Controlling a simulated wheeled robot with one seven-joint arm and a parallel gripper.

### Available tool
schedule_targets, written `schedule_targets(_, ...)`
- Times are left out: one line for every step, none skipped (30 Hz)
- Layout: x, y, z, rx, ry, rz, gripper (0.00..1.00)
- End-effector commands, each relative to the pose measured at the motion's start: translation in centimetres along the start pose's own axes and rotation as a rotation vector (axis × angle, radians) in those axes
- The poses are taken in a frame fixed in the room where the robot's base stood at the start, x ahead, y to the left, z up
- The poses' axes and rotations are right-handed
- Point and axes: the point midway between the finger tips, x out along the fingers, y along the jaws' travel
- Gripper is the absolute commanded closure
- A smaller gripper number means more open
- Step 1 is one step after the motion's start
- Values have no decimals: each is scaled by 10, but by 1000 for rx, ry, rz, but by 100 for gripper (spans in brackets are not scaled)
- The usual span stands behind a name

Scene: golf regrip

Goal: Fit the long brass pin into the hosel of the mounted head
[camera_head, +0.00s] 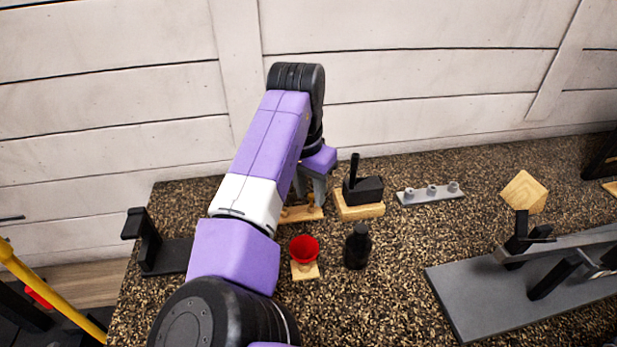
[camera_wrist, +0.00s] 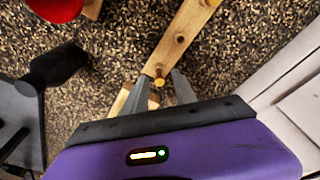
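The mounted head (camera_head: 370,190) is black and sits on a wooden block (camera_head: 360,209), with its dark hosel (camera_head: 355,166) standing upright. A wooden strip (camera_head: 297,214) lies left of it and also shows in the wrist view (camera_wrist: 188,28). A brass pin (camera_wrist: 160,83) stands at the strip, end-on to the wrist camera; I cannot tell its length. My gripper (camera_head: 313,198) is low over the strip. In the wrist view its two fingers (camera_wrist: 160,78) are apart, one each side of the pin, with gaps visible. The mounted head is hidden in the wrist view.
A red cup (camera_head: 304,248) on a small wooden base and a black bottle (camera_head: 357,246) stand in front of the strip. A grey rack (camera_head: 430,194) lies right of the head. A grey clamp jig (camera_head: 480,300) fills the right front. A black stand (camera_head: 150,240) is at left.

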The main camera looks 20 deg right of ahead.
Motion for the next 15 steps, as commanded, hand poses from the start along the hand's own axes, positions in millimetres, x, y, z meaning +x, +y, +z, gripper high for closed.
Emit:
schedule_targets(4,0,0,-1,0,1,67)
schedule_targets(6,0,0,-1,0,1,67)
schedule_targets(8,0,0,-1,0,0,67)
schedule_targets(10,0,0,-1,0,0,67)
schedule_targets(10,0,0,-1,0,0,67)
schedule_targets(11,0,0,-1,0,0,67)
schedule_targets(12,0,0,-1,0,0,67)
schedule_targets(12,0,0,-1,0,0,67)
schedule_targets(12,0,0,-1,0,0,67)
schedule_targets(12,0,0,-1,0,0,67)
schedule_targets(12,0,0,-1,0,0,67)
schedule_targets(12,0,0,-1,0,0,67)
schedule_targets(12,0,0,-1,0,0,67)
schedule_targets(12,0,0,-1,0,0,73)
schedule_targets(12,0,0,-1,0,0,81)
